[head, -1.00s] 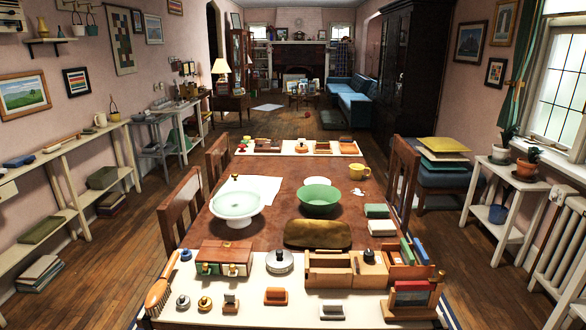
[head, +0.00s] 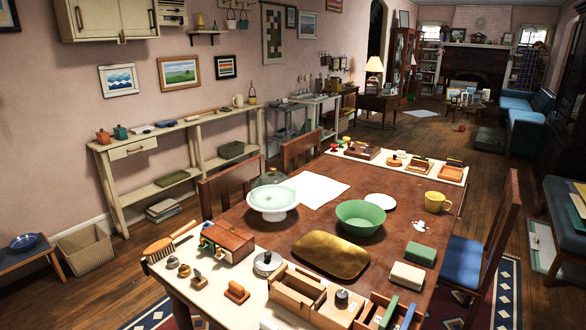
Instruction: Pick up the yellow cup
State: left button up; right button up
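The yellow cup (head: 437,202) stands upright on the brown table (head: 300,226), near its right edge toward the far half. Its handle points right. A white plate (head: 380,201) lies to its left, and a green bowl (head: 360,217) stands nearer to me on the left. Neither of my grippers shows in the head view, and nothing touches the cup.
A white cake stand (head: 273,202), a brass tray (head: 331,254) and green and white boxes (head: 420,255) crowd the near table. Wooden organizers line the front edge. A chair (head: 490,240) stands at the table's right side. Open floor lies left of the table.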

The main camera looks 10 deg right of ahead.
aim_at(434, 200)
jog(key=i+l+u, duration=0.15)
jog(key=l+u, duration=0.3)
jog(key=l, duration=0.9)
jog(key=k+l+u, duration=0.1)
jog(key=l+u, duration=0.35)
jog(key=l, duration=2.1)
jog(key=k+l, duration=0.1)
jog(key=l, duration=1.2)
